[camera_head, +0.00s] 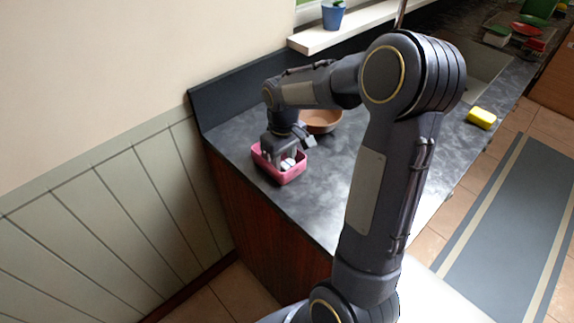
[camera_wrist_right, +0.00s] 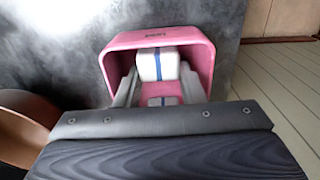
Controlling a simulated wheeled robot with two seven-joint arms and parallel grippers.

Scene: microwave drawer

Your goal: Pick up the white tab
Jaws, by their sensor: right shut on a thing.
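The white tab (camera_wrist_right: 158,64) is a white block with a blue stripe, inside a pink bin (camera_wrist_right: 204,48). In the head view the pink bin (camera_head: 293,174) stands on the dark countertop near its left end, with white pieces (camera_head: 288,164) in it. My right gripper (camera_head: 277,152) reaches down into the bin. In the right wrist view its two fingers (camera_wrist_right: 158,92) stand on either side of the white, blue-striped piece and are shut on it. The contact is partly hidden by the gripper body. My left gripper is not in view.
A brown bowl (camera_head: 321,121) sits just behind the bin, close to my right wrist. A blue pot (camera_head: 333,14) stands on the white sill. Counter in front of the bin (camera_head: 310,215) is clear.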

